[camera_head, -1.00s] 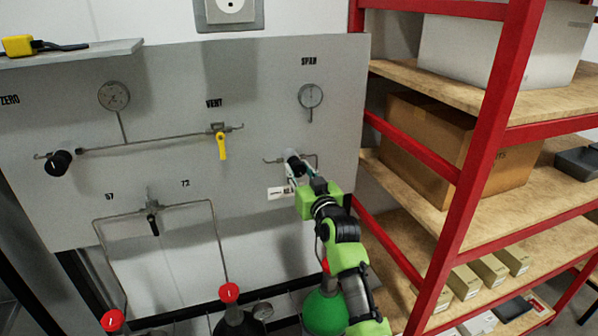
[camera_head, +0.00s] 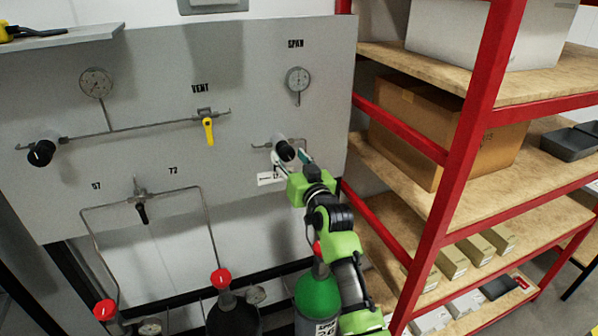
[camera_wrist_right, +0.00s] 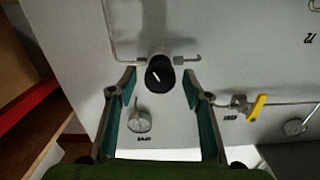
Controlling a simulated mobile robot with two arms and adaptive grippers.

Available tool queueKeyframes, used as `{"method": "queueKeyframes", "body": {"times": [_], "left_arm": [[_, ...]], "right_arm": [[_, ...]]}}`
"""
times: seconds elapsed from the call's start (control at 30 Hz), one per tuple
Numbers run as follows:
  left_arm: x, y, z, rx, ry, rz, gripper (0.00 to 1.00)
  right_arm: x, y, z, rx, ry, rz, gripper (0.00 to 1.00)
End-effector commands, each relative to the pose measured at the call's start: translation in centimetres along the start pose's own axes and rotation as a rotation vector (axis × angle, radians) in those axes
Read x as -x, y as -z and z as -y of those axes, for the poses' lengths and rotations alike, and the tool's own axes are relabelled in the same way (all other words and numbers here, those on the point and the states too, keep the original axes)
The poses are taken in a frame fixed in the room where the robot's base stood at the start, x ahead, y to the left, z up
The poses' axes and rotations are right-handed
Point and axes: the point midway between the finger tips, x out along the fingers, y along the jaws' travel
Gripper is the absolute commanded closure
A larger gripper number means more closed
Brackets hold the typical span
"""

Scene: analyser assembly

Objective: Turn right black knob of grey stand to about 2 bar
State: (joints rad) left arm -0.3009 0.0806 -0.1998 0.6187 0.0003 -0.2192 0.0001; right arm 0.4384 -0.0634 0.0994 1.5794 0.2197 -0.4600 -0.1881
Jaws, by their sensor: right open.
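The right black knob (camera_head: 284,151) sits on the grey stand (camera_head: 240,60) below the SPAN gauge (camera_head: 298,80). In the right wrist view the knob (camera_wrist_right: 159,75) shows between and just beyond the two fingers, with a white mark on its face. My right gripper (camera_head: 290,158) is open around the knob's front area in the head view; in the wrist view its fingertips (camera_wrist_right: 160,80) stand apart on either side, with gaps to the knob. The SPAN gauge also shows in the wrist view (camera_wrist_right: 140,122), but its reading is too small to tell. My left gripper is not in view.
A yellow vent lever (camera_head: 208,131) and a left black knob (camera_head: 41,153) are on the same panel. A red shelf rack (camera_head: 470,130) with boxes stands close on the right. Gas bottles, one green (camera_head: 318,297), stand below the panel.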

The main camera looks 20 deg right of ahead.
Motion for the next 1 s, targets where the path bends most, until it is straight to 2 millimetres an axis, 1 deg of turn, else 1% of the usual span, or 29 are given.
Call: {"method": "queueKeyframes", "body": {"times": [0.03,0.3,0.5,0.6,0.7,1.0], "left_arm": [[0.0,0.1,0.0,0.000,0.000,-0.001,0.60],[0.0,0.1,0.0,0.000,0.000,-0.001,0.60],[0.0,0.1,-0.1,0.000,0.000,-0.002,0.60],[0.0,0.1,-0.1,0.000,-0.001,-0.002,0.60],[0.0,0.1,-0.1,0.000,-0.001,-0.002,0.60],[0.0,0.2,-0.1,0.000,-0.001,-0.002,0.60]], "right_arm": [[0.9,-0.1,0.0,0.000,0.000,0.001,0.55],[6.1,-0.1,0.0,0.000,0.000,0.001,0.55],[9.1,-0.1,0.0,0.001,0.000,0.001,0.55],[9.9,-0.1,0.0,0.000,0.000,0.002,0.55],[10.3,0.0,0.0,0.000,0.000,0.001,0.55],[10.3,0.0,0.0,0.000,0.000,0.001,0.55]]}}
